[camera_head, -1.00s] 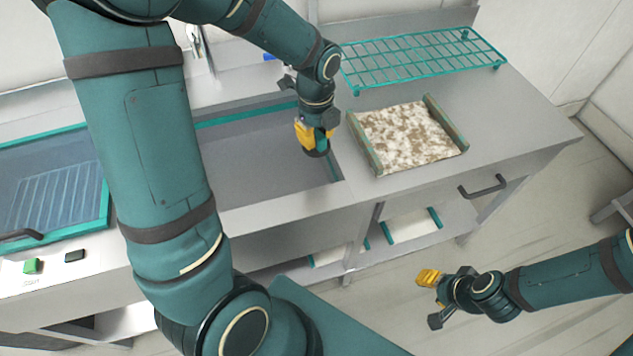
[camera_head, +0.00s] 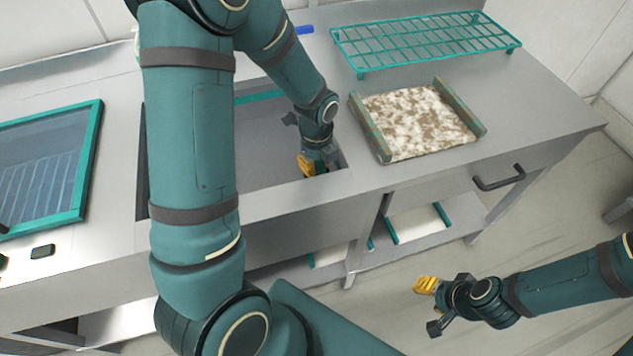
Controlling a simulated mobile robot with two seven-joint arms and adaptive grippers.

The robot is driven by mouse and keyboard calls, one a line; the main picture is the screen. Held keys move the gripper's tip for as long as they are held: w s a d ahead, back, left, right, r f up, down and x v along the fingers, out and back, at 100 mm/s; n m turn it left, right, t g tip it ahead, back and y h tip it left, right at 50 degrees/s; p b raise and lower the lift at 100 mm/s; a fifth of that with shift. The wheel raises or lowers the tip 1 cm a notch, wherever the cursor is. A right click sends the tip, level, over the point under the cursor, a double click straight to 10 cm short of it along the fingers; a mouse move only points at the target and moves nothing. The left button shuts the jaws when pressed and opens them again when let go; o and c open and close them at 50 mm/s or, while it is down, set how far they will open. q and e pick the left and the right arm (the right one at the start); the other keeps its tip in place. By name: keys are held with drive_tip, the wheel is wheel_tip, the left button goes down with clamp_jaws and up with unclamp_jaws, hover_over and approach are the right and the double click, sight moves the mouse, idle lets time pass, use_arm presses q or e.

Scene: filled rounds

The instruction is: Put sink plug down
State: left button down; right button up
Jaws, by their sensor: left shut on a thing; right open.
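My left gripper (camera_head: 312,167) reaches down into the right end of the grey sink basin (camera_head: 262,165), close to its front right corner. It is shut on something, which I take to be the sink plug. The plug is hidden by the yellow fingers and the wrist, so I cannot tell whether it touches the basin floor. My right gripper (camera_head: 430,307) is open and empty, over the floor in front of the counter.
A tray with green side rails (camera_head: 460,107) and a mottled brown and white surface lies right of the sink. A teal wire rack (camera_head: 440,61) stands behind it. A small blue object (camera_head: 304,30) lies behind the sink. A teal-framed glass panel (camera_head: 40,165) is at left.

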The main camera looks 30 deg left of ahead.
sight(317, 162)
use_arm(q)
drive_tip(key=shift+f+b, duration=0.7)
drive_tip(key=shift+f, duration=2.35)
drive_tip(key=shift+f, duration=0.1)
drive_tip(key=c, duration=1)
unclamp_jaws()
wheel_tip(317, 162, up, 12)
drive_tip(key=p, duration=0.3)
drive_tip(key=shift+r, duration=0.25)
